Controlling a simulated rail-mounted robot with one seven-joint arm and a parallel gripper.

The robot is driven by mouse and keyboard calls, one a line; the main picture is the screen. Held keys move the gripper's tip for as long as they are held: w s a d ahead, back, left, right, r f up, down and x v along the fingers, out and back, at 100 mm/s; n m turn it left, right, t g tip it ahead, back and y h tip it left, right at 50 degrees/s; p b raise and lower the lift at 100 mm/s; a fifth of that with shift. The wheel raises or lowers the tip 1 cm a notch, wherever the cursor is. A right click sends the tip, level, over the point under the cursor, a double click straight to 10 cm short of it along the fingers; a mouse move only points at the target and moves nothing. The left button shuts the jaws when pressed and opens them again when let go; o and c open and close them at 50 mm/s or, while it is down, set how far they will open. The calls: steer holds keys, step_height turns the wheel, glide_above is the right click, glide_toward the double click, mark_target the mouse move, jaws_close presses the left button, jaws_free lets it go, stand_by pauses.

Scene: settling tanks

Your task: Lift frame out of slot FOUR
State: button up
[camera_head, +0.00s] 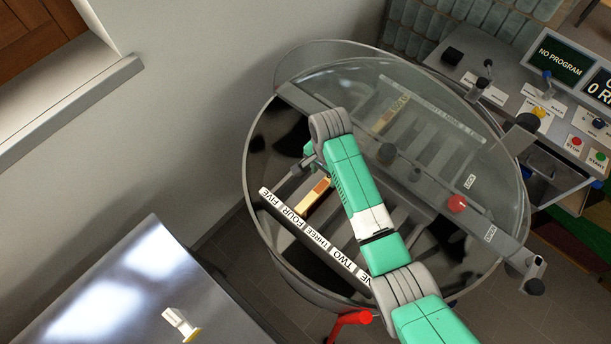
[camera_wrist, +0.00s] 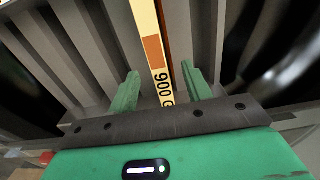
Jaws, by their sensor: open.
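A frame with a pale wooden top bar (camera_head: 313,198) and an orange-brown patch sits in the round drum, in line with the FOUR label on the slot strip (camera_head: 318,239). In the wrist view the bar (camera_wrist: 148,25) runs between my two green fingers and carries the print "900 g". In the wrist view my gripper (camera_wrist: 158,78) is open, one finger on each side of the bar, with gaps showing. The frame's lower part is hidden in the slot.
A clear lid (camera_head: 440,130) covers the drum's far part; another pale bar (camera_head: 390,115) shows through it. A control panel (camera_head: 545,100) reading NO PROGRAM stands at the right. A metal table (camera_head: 150,290) with a small white tool (camera_head: 180,323) is front left.

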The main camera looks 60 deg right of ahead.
mark_target(324, 183)
steer(key=shift+s+a+f, duration=0.1)
steer(key=shift+a+f, duration=0.2)
step_height(324, 183, down, 2)
steer(key=shift+a+f, duration=0.1)
steer(key=shift+f, duration=0.05)
steer(key=f, duration=0.3)
steer(key=f+b, duration=0.1)
steer(key=f, duration=0.1)
steer(key=shift+s+d, duration=0.1)
steer(key=shift+d, duration=0.15)
steer(key=shift+c, duration=0.2)
jaws_close()
